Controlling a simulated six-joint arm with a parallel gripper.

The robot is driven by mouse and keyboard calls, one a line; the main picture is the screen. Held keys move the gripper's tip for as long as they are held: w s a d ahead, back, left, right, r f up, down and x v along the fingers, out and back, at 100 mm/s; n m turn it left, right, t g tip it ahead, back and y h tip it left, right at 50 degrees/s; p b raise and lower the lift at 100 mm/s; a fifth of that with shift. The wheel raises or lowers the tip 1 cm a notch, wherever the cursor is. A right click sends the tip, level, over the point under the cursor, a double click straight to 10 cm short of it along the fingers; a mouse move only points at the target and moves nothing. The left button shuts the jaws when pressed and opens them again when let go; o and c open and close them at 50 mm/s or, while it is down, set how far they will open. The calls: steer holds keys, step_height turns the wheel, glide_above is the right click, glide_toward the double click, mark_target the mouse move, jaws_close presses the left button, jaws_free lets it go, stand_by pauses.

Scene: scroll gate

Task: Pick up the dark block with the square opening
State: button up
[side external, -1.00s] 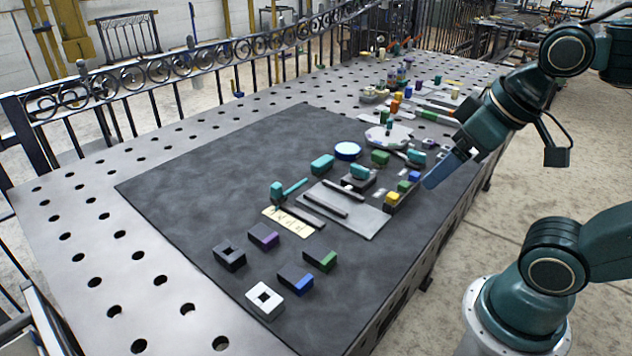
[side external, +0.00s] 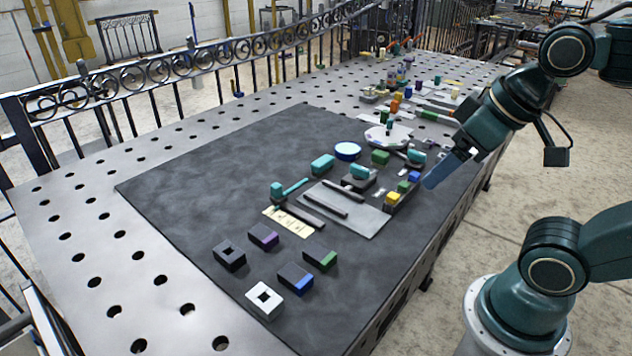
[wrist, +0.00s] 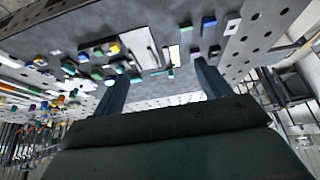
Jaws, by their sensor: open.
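The dark block with the square opening (side external: 229,257) lies on the dark mat near its left front part in the side view. A white block with a square opening (side external: 264,300) lies in front of it. In the wrist view the dark block (wrist: 214,51) is small, near the top, right of centre.
Dark blocks with purple (side external: 264,236), blue (side external: 295,279) and green (side external: 320,259) ends lie near the dark block. A grey plate with dark bars (side external: 365,222), a cream card (side external: 288,221) and a teal hammer-like tool (side external: 290,189) lie farther right. The mat's left part (side external: 190,190) is clear.

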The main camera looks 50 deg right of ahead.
steer(key=shift+o, duration=0.4)
steer(key=w+a+r+n+g+y, duration=0.1)
steer(key=w+a+n, duration=0.35)
steer(key=w, duration=0.45)
steer(key=w+a+n+g+y, duration=0.1)
steer(key=w+a+n, duration=0.3)
steer(key=w, duration=0.5)
steer(key=w+a+f+n+g+y, duration=0.1)
steer(key=w+a+f+n, duration=0.1)
steer(key=w+f+n, duration=0.2)
steer(key=w+a+f+n+g+y, duration=0.1)
steer(key=w+a+f+n+g, duration=0.1)
steer(key=w+f+n, duration=0.3)
steer(key=w+a+f, duration=0.1)
steer(key=w+f, duration=0.2)
steer(key=w, duration=0.2)
steer(key=shift+w+a+g+y, duration=0.15)
steer(key=shift+a+g+y, duration=0.15)
steer(key=shift+f+n, duration=0.2)
steer(key=shift+n, duration=0.05)
glide_above(230, 256)
steer(key=w+d, duration=0.2)
steer(key=d, duration=0.1)
steer(key=shift+s+d+f, duration=0.1)
steer(key=shift+f, duration=1.85)
steer(key=shift+s+d+f, duration=0.1)
steer(key=shift+f, duration=1.8)
